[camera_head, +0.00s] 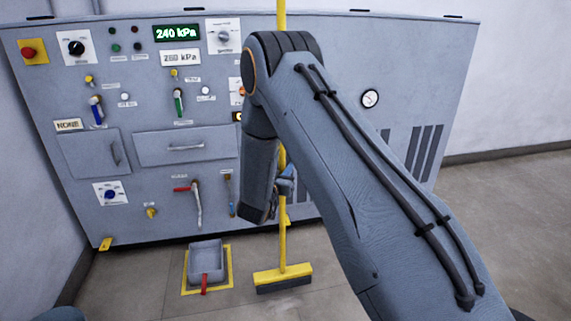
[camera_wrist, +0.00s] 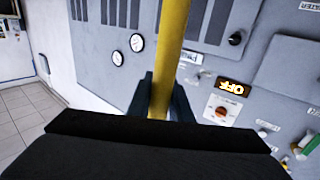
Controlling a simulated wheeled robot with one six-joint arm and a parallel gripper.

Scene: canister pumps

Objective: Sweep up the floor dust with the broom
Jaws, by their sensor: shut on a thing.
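A broom (camera_head: 283,240) with a yellow pole and a yellow head with dark bristles stands nearly upright in front of the grey machine. Its head (camera_head: 283,276) is low at the floor; I cannot tell if the bristles touch it. My gripper (camera_head: 286,182) is shut on the pole, partly hidden by my arm. In the wrist view the yellow pole (camera_wrist: 172,50) runs between the two dark fingers of my gripper (camera_wrist: 160,98). A faint pale patch on the floor (camera_head: 287,303) in front of the bristles may be dust. A grey dustpan (camera_head: 206,257) with a red handle lies left of the broom head.
The dustpan lies inside a yellow floor outline (camera_head: 229,270). The machine panel (camera_head: 150,215) stands close behind, with levers such as a red-handled one (camera_head: 182,189) jutting out. A green display (camera_head: 177,33) reads 240 kPa. Open floor (camera_head: 510,195) lies at the right.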

